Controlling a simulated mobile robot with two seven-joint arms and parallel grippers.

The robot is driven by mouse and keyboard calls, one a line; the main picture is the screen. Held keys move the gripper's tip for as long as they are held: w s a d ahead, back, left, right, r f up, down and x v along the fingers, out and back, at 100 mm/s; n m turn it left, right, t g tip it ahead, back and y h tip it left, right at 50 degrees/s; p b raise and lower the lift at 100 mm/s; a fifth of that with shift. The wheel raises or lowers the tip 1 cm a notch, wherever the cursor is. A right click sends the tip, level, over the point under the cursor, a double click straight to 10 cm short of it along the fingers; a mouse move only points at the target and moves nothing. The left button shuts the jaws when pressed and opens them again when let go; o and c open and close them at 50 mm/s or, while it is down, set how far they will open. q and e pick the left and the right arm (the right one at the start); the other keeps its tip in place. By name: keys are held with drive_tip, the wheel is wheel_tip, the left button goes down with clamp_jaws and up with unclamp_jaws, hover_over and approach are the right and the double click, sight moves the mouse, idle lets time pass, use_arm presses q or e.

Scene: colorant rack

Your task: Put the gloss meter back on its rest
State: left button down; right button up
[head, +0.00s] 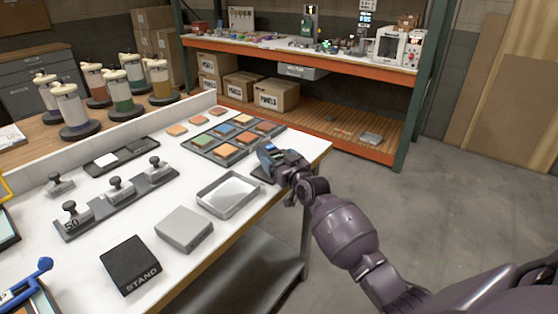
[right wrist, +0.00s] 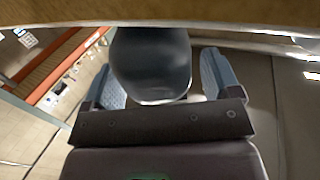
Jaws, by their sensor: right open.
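My right gripper (head: 272,155) is at the table's right edge, beside the swatch tray. In the right wrist view its two blue-grey fingers (right wrist: 165,85) stand apart. A dark, rounded body (right wrist: 150,65), apparently the gloss meter, lies between them, with a gap showing on the right side; whether it touches the left finger I cannot tell. In the head view the hand mostly hides this body, and a dark low piece (head: 261,175) shows under the hand; I cannot tell whether it is the rest. My left gripper is not in view.
The swatch tray (head: 199,139), a shallow grey tray (head: 211,206), a grey block (head: 184,229) and a black block marked STAND (head: 131,265) are on the white table. Handled weights (head: 117,189) sit further left. Open floor lies right of the table.

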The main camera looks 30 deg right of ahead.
drive_tip(key=s+p, duration=0.1)
drive_tip(key=s, duration=1)
drive_tip(key=s+a+f+g, duration=0.3)
drive_tip(key=s+a+f, duration=0.2)
drive_tip(key=s+f, duration=0.5)
drive_tip(key=s+a+f+n+g, duration=0.1)
drive_tip(key=s+a+f+g, duration=0.2)
drive_tip(key=s+f, duration=0.7)
drive_tip(key=s+a, duration=0.2)
drive_tip(key=s, duration=0.6)
drive_tip(key=shift+a+f+g, duration=0.4)
